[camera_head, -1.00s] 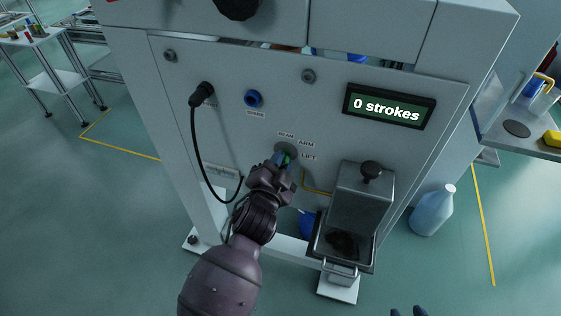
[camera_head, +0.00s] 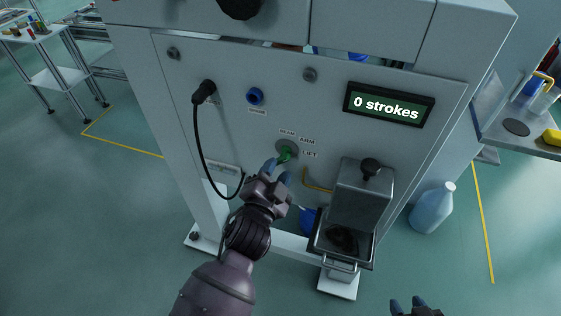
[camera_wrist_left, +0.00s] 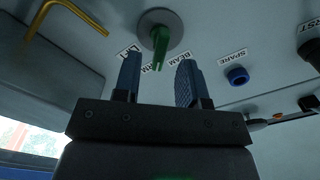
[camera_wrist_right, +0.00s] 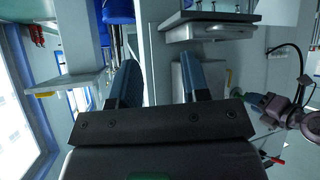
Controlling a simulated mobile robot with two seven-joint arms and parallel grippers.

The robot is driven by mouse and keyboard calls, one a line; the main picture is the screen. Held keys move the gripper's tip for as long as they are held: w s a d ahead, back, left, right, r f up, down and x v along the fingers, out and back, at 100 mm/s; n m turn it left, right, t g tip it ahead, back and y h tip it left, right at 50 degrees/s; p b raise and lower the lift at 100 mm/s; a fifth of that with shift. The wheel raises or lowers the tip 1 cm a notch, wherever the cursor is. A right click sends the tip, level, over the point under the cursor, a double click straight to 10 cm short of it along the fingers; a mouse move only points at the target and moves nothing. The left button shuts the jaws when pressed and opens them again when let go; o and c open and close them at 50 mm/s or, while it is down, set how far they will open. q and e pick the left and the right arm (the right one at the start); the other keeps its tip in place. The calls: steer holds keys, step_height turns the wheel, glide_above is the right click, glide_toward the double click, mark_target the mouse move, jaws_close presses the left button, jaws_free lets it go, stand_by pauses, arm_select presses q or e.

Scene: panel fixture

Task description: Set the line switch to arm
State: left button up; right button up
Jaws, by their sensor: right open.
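The line switch (camera_head: 285,152) is a green handle on a grey round plate, with BEAM, ARM and LIFT labels around it. In the left wrist view the green handle (camera_wrist_left: 160,47) overlaps part of the ARM label; I cannot tell for certain which setting it points to. My left gripper (camera_head: 278,169) is open and empty, just below and in front of the handle; its two fingers (camera_wrist_left: 158,76) are apart, with the handle beyond them. My right gripper (camera_head: 410,303) is open and empty at the bottom edge, far from the switch; its fingers also show in the right wrist view (camera_wrist_right: 160,80).
A black plug with cable (camera_head: 204,91) hangs left of the switch, near a blue SPARE socket (camera_head: 255,96). A display (camera_head: 389,106) reads "0 strokes". A grey box with a black knob (camera_head: 362,196) juts out at right. A jug (camera_head: 433,207) stands on the floor.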

arm_select(q)
steer(key=v, duration=0.6)
steer(key=shift+s+p, duration=0.35)
arm_select(e)
steer(key=shift+s+r, duration=0.15)
steer(key=shift+s, duration=0.15)
arm_select(q)
steer(key=shift+a, duration=0.1)
arm_select(e)
steer(key=shift+w, duration=0.1)
